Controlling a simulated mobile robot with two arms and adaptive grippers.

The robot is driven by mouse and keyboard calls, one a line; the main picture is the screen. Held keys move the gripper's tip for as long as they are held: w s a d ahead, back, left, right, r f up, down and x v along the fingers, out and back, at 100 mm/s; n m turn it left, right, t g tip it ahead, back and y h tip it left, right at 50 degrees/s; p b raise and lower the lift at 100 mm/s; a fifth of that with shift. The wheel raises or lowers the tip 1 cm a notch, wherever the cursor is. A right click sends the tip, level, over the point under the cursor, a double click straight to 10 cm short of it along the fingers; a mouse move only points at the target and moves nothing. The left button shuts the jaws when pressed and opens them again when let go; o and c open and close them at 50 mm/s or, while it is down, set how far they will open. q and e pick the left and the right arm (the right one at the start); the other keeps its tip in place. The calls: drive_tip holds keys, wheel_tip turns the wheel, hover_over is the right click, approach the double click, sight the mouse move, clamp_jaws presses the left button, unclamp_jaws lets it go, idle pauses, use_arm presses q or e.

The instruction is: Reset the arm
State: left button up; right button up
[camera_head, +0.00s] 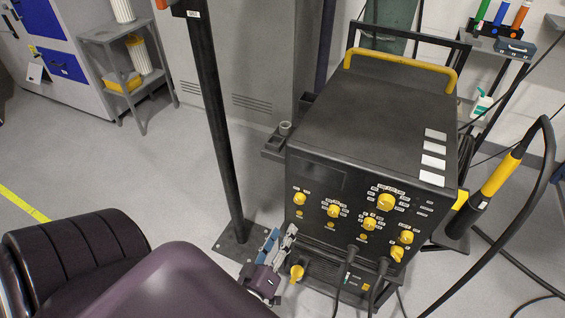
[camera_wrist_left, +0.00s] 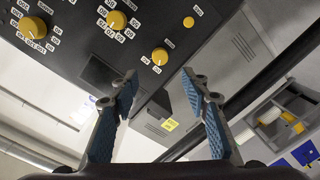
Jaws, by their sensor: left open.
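My left gripper (camera_head: 278,246) is at the lower left front corner of a black welding machine (camera_head: 400,95) in the head view. In the left wrist view its blue-padded fingers (camera_wrist_left: 160,85) are apart with nothing between them. The machine's front panel carries several yellow knobs. The upper-left knob (camera_head: 299,198) is above the gripper, and it shows in the left wrist view (camera_wrist_left: 160,56) just beyond the fingertips. A yellow knob (camera_head: 297,272) low on the machine is just right of the gripper; whether they touch is unclear. My right gripper is not in view.
A black post (camera_head: 214,120) on a floor plate stands left of the machine. Black cables plug into the panel's lower front. A yellow-gripped torch (camera_head: 500,175) with a thick cable is at the right. A grey shelf (camera_head: 125,65) stands at the back left. Floor between shelf and post is clear.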

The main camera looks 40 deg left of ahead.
use_arm(q)
drive_tip(key=s+d+f+m+g+h, duration=0.2)
drive_tip(key=s+d+f+m, duration=0.1)
drive_tip(key=f, duration=0.6)
drive_tip(key=s+d+f+m+g+h, duration=0.1)
drive_tip(key=s+d+f+m+g, duration=0.2)
drive_tip(key=f, duration=0.6)
drive_tip(key=s+d+f+m+g+h, duration=0.2)
drive_tip(key=s+d+f, duration=0.15)
drive_tip(key=f, duration=0.45)
drive_tip(key=s+a+f+m+g, duration=0.2)
drive_tip(key=s+f, duration=0.5)
drive_tip(key=s, duration=0.4)
drive_tip(key=s+a+f+m+g, duration=0.2)
drive_tip(key=s+f+m+g, duration=0.2)
drive_tip(key=s, duration=0.8)
wheel_tip(320, 180, down, 3)
drive_tip(key=g, duration=0.2)
drive_tip(key=shift+g, duration=0.4)
drive_tip(key=shift+w+r, duration=0.1)
drive_tip(key=shift+r, duration=0.05)
